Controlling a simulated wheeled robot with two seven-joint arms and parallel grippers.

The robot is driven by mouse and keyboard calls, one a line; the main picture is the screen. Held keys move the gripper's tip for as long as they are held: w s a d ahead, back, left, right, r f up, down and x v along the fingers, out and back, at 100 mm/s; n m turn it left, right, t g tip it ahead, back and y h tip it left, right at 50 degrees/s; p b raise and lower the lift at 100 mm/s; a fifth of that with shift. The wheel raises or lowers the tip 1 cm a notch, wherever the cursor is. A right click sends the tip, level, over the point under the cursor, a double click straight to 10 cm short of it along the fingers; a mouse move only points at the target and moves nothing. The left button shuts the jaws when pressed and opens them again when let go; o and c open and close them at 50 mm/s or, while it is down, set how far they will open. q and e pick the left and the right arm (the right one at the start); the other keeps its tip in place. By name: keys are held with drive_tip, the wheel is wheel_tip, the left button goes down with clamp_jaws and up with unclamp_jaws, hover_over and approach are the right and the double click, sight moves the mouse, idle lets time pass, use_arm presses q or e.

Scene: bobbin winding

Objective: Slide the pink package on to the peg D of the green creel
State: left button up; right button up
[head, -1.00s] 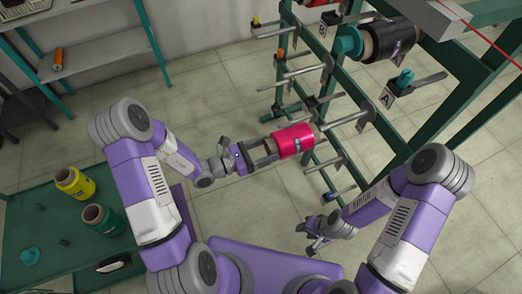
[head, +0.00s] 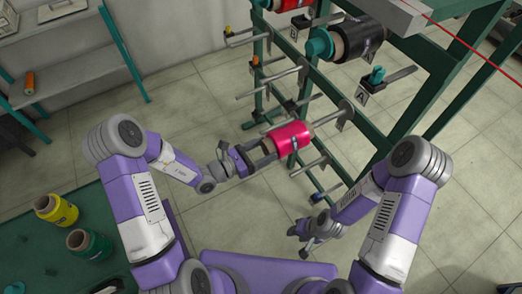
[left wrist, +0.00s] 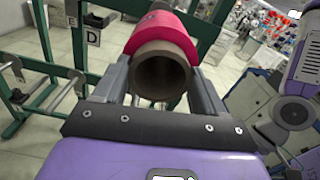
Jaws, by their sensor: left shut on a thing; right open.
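The pink package (head: 287,136) is a bright pink roll on a brown tube. My left gripper (head: 266,149) is shut on its near end and holds it in the air beside the green creel (head: 392,118). In the left wrist view the package (left wrist: 165,32) sits between the two fingers, its dark tube mouth facing the camera. My right gripper (head: 303,240) is open and empty, low beside the creel.
Several bare pegs project from the creel. Yellow (head: 56,209) and green (head: 89,243) packages stand on a green table at left. Shelves stand at the back left.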

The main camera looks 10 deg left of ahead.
use_arm(q)
drive_tip(key=shift+x, duration=3)
drive_tip(key=shift+b+x, duration=0.4)
drive_tip(key=shift+x, duration=2.6)
drive_tip(key=shift+d, duration=0.1)
drive_tip(key=shift+x, duration=1.65)
drive_tip(key=shift+f+b, duration=0.4)
drive_tip(key=shift+f, duration=0.05)
